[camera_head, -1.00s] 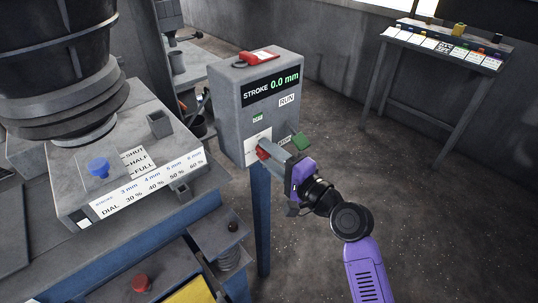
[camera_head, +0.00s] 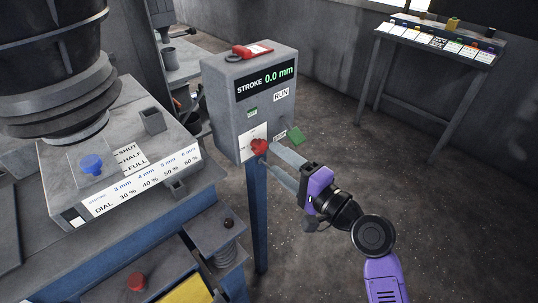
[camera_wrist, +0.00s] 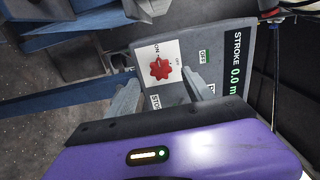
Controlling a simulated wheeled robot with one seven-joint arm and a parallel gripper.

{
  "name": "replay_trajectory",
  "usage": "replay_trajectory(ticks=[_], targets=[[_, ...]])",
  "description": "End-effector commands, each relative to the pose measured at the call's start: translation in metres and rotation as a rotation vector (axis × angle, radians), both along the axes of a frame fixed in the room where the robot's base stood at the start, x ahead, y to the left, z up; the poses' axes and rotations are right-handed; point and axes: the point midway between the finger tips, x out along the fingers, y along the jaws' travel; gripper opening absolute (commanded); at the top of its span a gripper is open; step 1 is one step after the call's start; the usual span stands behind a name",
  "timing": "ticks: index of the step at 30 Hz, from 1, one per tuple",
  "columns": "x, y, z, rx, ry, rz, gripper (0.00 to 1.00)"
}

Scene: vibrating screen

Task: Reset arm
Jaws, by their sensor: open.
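My gripper (camera_head: 281,167) is open in front of the control box, its grey fingers apart and pointing at the box's lower front. A red knob (camera_head: 259,147) sits on a white plate there, near the fingertips; nothing is held. In the wrist view the red knob (camera_wrist: 161,69) shows whole between the two open fingers (camera_wrist: 167,97), on its white plate marked ON and OFF. The control box (camera_head: 222,110) has a display reading STROKE 0.0 mm (camera_head: 266,80). My purple arm comes in from the lower right.
A green part (camera_head: 295,135) juts from the box close to my upper finger. A side table (camera_head: 436,49) is at the back right. Floor right of the box is clear.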

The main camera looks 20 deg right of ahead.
Motion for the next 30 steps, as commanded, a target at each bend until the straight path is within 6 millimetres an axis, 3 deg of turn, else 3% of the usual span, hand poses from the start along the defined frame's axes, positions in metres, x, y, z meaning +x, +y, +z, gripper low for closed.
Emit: replay_trajectory(ticks=[7,24,30], targets=[[-0.02,-0.007,0.0,-0.001,0.0,-0.001,0.6],[-0.02,-0.008,0.001,-0.014,-0.008,-0.004,0.6],[-0.018,-0.041,0.02,-0.228,-0.117,-0.162,0.6]])
